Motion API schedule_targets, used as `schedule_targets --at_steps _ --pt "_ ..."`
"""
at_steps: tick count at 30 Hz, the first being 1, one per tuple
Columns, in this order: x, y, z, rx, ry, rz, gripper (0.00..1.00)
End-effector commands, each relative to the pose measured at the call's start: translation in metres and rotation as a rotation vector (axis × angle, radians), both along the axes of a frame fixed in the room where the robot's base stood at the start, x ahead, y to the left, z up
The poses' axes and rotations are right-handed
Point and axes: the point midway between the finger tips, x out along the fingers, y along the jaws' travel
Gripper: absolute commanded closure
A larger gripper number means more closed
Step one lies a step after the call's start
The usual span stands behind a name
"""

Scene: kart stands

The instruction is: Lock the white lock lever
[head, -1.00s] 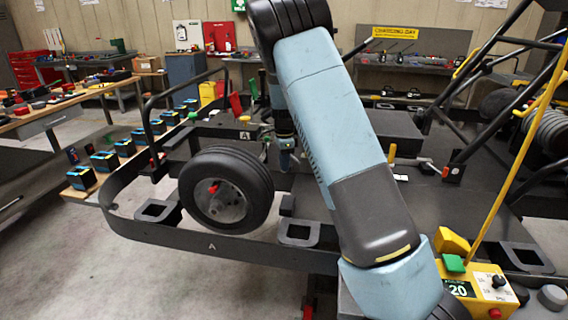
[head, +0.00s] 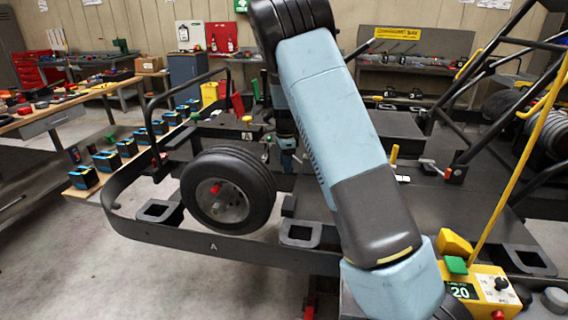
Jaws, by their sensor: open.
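My gripper (head: 290,165) hangs at the end of my arm, behind the forearm, above the kart stand's deck and just right of the wheel. It is small here, and its fingers are open with nothing seen between them. A pale lever (head: 432,165) with a red part at its right end lies on the deck to the right of my arm, well apart from my gripper. I cannot tell for sure whether it is the white lock lever. My arm covers the middle of the deck, and anything behind it is hidden.
A black tyred wheel (head: 228,188) stands at the front of the dark stand (head: 212,246). A yellow control box (head: 480,285) is at the lower right. A yellow upright handle (head: 394,154) stands on the deck. Black frame tubes (head: 490,130) rise at right.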

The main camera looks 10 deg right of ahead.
Motion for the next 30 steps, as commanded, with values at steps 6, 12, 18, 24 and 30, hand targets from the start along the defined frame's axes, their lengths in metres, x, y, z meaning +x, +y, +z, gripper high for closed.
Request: schedule_targets --at_steps 6,12,18,24,30 --pt "0.001 0.0 0.022 0.001 -0.004 0.001 0.56" --pt "0.001 0.0 0.061 0.001 -0.004 0.001 0.56" --pt "0.002 0.0 0.099 0.001 -0.004 0.001 0.56" --pt "0.002 0.0 0.125 0.0 -0.002 0.001 0.56" --pt "0.002 0.0 0.136 0.0 -0.001 0.0 0.56"
